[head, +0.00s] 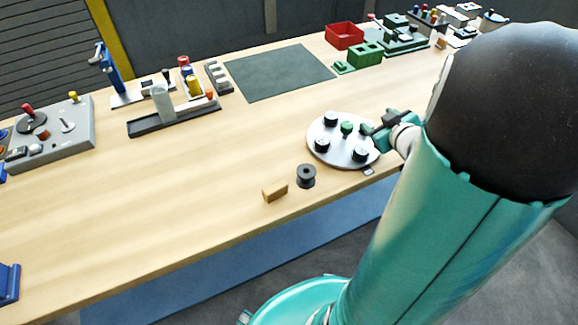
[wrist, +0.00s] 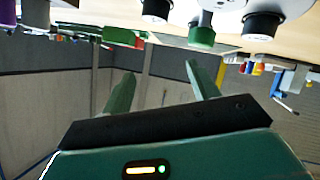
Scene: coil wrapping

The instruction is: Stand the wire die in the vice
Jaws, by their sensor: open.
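My gripper (head: 378,130) is at the right edge of a round white plate (head: 325,150) in the head view. In the wrist view its two green fingers (wrist: 160,85) are apart with nothing between them. The plate carries several black knobs and a green peg (head: 347,129); the peg also shows in the wrist view (wrist: 202,36), beyond the fingertips. I cannot tell for sure which thing is the wire die. A small dark piece (head: 368,170) lies by the plate's front edge. A blue fixture (head: 10,284), cut off at the left, may be the vice; I cannot tell.
A black spool (head: 306,176) and a tan block (head: 275,192) stand near the front edge. A grey control box (head: 75,125), a blue upright tool (head: 107,68), a dark mat (head: 280,72) and a red bin (head: 344,36) are further back.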

